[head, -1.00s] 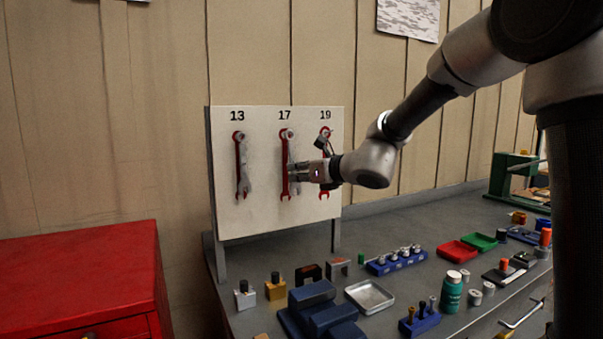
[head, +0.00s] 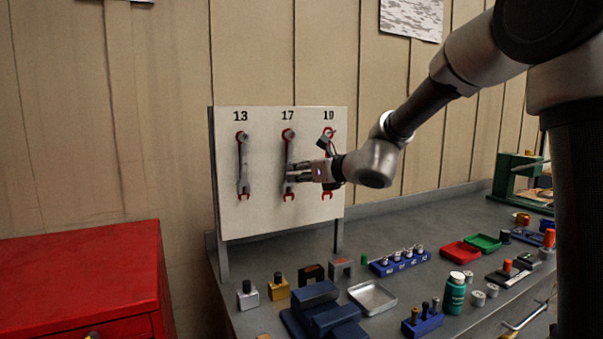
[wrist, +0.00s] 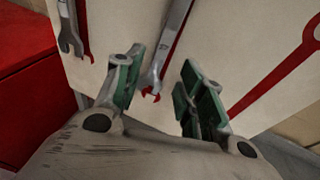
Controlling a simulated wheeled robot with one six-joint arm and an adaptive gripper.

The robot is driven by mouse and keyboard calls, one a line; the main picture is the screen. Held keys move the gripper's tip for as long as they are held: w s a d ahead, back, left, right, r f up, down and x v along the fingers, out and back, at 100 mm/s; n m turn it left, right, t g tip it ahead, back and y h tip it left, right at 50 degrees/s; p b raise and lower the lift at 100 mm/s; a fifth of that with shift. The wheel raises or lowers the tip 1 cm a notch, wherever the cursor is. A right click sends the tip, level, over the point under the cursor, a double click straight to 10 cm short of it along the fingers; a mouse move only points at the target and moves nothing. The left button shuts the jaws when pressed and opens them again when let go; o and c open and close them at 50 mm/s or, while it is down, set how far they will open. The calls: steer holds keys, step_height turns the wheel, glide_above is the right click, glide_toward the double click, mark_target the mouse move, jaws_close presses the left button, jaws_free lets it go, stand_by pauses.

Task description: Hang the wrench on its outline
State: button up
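The white board (head: 265,215) carries red wrench outlines under 13, 17 and 19. A grey wrench (head: 287,155) hangs upright over the 17 outline, with red (head: 288,196) showing at its lower end. It also shows in the wrist view (wrist: 173,42). Another grey wrench (head: 243,170) hangs over the 13 outline. The 19 outline (wrist: 268,82) looks bare in the wrist view and is partly hidden by my arm in the head view. My gripper (wrist: 163,85) is open in front of the board. The middle wrench's lower end lies between its fingers in the picture; contact is unclear.
The grey bench (head: 245,320) below holds a blue vise (head: 318,310), a metal tray (head: 372,298), a green bottle (head: 455,296) and small racks. A red cabinet (head: 80,275) stands at left. Free air lies left of my gripper.

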steer(key=v, duration=1.2)
steer(key=s+d+f+n+g+h, duration=0.1)
steer(key=s+d+f+n+g, duration=0.4)
steer(key=s+n, duration=0.4)
steer(key=s+d+f+n+g+h, duration=0.1)
steer(key=s+d+f+n+g, duration=0.15)
steer(key=s+f+n, duration=0.6)
steer(key=s+d+r+n+h, duration=0.2)
steer(key=s+d+n+h, duration=0.5)
steer(key=s+d+n, duration=0.4)
steer(key=d, duration=0.5)
steer(key=shift+h, duration=0.3)
steer(key=shift+w+a+r+g, duration=0.1)
steer(key=shift+g, duration=0.15)
